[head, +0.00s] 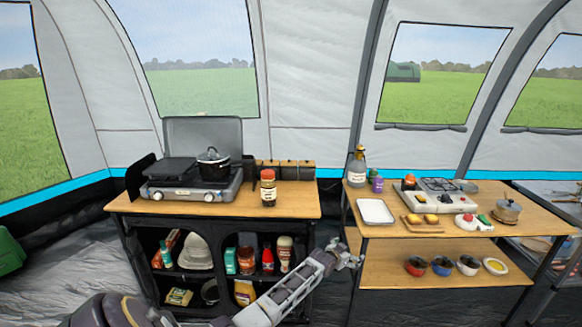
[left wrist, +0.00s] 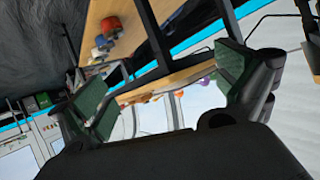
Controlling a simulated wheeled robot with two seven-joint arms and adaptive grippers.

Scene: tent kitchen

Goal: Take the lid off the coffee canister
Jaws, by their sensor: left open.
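A jar with a reddish-brown lid and a pale label (head: 268,190) stands upright on the left wooden counter, near its front right; it looks like the coffee canister, but I cannot read the label. Its lid (head: 268,174) is on. My left gripper (head: 349,256) is in front of the gap between the two counters, to the right of the jar and lower in the picture, apart from it. In the left wrist view its two green-padded fingers (left wrist: 165,85) are spread with nothing held. The jar is not recognisable in that view. My right gripper is not in view.
A camping stove (head: 190,190) with a black pot (head: 213,165) stands left of the jar. The right table (head: 460,228) holds a white tray (head: 376,212), a bottle (head: 357,168) and a hob (head: 440,197). Shelves below are filled.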

